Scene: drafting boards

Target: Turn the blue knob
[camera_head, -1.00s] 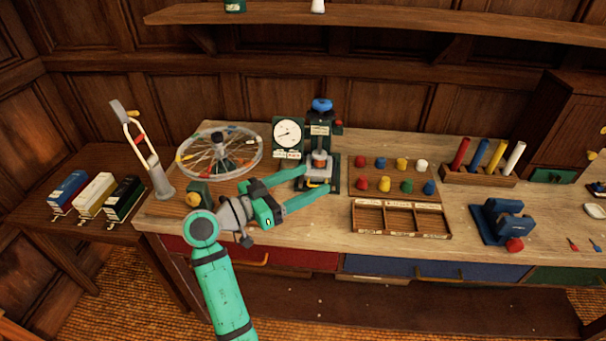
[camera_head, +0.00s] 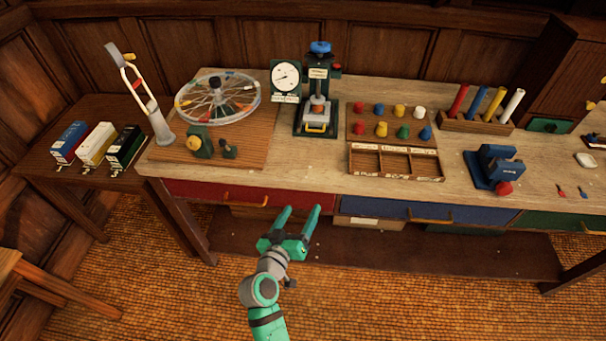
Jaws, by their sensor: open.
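A blue knob (camera_head: 320,47) sits on top of the dark green press (camera_head: 318,74) at the back of the bench. The press holds a small orange-brown piece over its base. A blue peg-like piece (camera_head: 426,132) also stands on a wooden board to the right, among several coloured ones. My gripper (camera_head: 301,208) is open and empty. In the picture it is below the press, in front of the bench's front edge, with its two green fingers pointing toward the bench. It is well apart from the blue knob.
A dial gauge (camera_head: 286,76) stands just left of the press, with a spoked wheel (camera_head: 217,96) farther left. A compartment tray (camera_head: 396,162) and a blue vise (camera_head: 494,168) are to the right. The bench top (camera_head: 310,157) is bare in front of the press.

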